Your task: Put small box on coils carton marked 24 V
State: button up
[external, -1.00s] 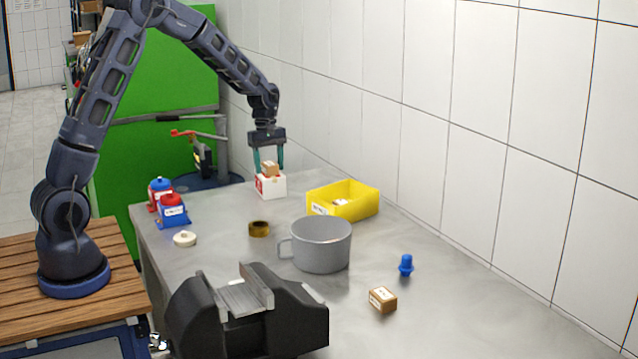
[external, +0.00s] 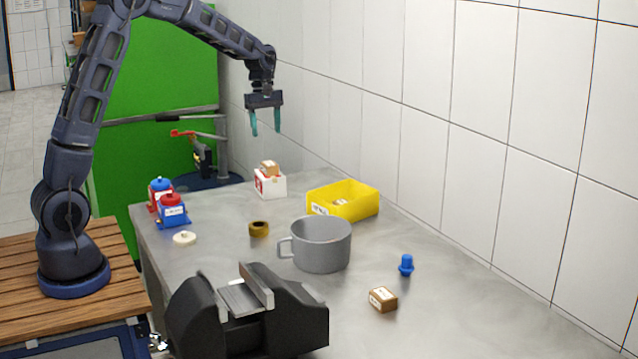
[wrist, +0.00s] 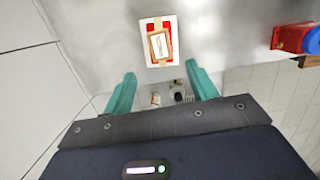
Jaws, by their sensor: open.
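A small brown box (external: 269,168) rests on top of a white and red carton (external: 270,184) at the far end of the grey bench. In the wrist view the small box (wrist: 159,46) lies flat within the top of the carton (wrist: 149,60), its white label facing up. The carton's marking is too small to read. My gripper (external: 265,130) is open and empty, above the box and clear of it. Its two teal fingers (wrist: 160,82) show in the wrist view, with the box beyond their tips.
A yellow bin (external: 362,207) stands right of the carton. A grey pot (external: 322,247), a brown tape roll (external: 259,229), a black vise (external: 300,315), another brown box (external: 383,299) and a blue part (external: 406,265) stand nearer. Red and blue pumps (external: 172,213) are at left.

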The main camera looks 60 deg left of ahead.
jog(key=s+d+r+m+t, duration=0.1)
jog(key=s+d+r+m, duration=0.25)
jog(key=s, duration=0.35)
jog(key=s+d+r+m+y, duration=0.1)
jog(key=s+d+r+m, duration=0.1)
jog(key=s+d+r, duration=0.3)
jog(key=s+d+r+m+t, duration=0.1)
jog(key=s+d+r+m, duration=0.2)
jog(key=s+r, duration=0.35)
jog(key=s+d+f+m+t, duration=0.1)
jog(key=s+d+f+m, duration=0.1)
jog(key=s, duration=0.9)
jog(key=s+d+f+m+t, duration=0.1)
jog(key=s+d+f+m, duration=0.1)
jog(key=s+d+m, duration=0.2)
jog(key=s+m, duration=0.3)
jog(key=s, duration=0.4)
jog(key=shift+d+t+y, duration=0.15)
jog(key=shift+t+y, duration=0.15)
jog(key=shift+y, duration=0.1)
